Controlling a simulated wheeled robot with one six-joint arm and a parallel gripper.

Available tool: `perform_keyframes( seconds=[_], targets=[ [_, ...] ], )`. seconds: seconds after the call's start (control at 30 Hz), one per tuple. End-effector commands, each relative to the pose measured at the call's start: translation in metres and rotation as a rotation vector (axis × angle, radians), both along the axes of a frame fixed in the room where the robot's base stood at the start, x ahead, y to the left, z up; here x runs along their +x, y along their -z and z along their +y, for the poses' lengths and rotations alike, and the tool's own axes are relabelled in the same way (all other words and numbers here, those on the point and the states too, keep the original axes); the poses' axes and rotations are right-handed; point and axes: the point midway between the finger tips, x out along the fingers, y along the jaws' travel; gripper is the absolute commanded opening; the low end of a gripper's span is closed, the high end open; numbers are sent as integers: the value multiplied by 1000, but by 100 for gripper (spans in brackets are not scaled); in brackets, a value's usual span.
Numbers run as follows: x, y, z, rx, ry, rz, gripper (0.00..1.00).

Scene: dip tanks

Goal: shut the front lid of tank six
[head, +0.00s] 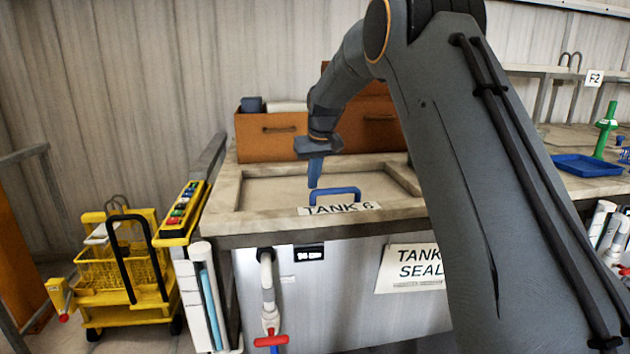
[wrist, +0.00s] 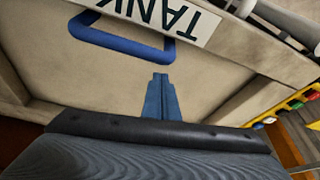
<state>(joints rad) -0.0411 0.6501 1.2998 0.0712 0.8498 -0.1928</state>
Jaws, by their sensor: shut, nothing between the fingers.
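Tank six (head: 350,310) stands in front of me, with a pale grey front. Its front lid (head: 265,190) is a beige panel that looks flat within the rim; whether it is fully seated I cannot tell. A blue handle (head: 335,192) stands at the lid's front edge, beside the "TANK 6" label (head: 340,208). In the wrist view the handle (wrist: 120,40) and lid (wrist: 65,70) show upside down. My gripper (head: 314,185) points down over the lid, just left of and behind the handle. Its blue fingers (wrist: 160,78) are together and empty, apart from the handle.
Brown boxes (head: 272,138) stand behind the lid. A yellow cart (head: 120,265) is at left, and a red-handled valve (head: 270,340) hangs at the tank front. A blue tray (head: 587,166) and green stand (head: 605,130) are at right.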

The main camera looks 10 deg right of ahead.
Motion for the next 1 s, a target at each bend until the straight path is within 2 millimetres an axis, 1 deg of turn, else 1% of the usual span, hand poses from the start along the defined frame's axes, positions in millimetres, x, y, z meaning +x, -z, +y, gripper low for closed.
perform_keyframes(
  seconds=[0.1,0.17,0.5,0.6,0.7,0.87,0.93,1.0],
  targets=[
    [14,-5,2,0,3,-8,0],
    [17,-11,2,0,3,-13,0],
    [-3,-66,-1,0,1,-16,0],
    [-9,-81,-2,0,1,-16,0],
    [-12,-91,-3,0,1,-15,0],
    [-16,-101,-4,0,1,-15,0],
    [-21,-97,-5,0,5,-8,0],
    [-32,-87,-7,-1,13,3,0]
  ],
)
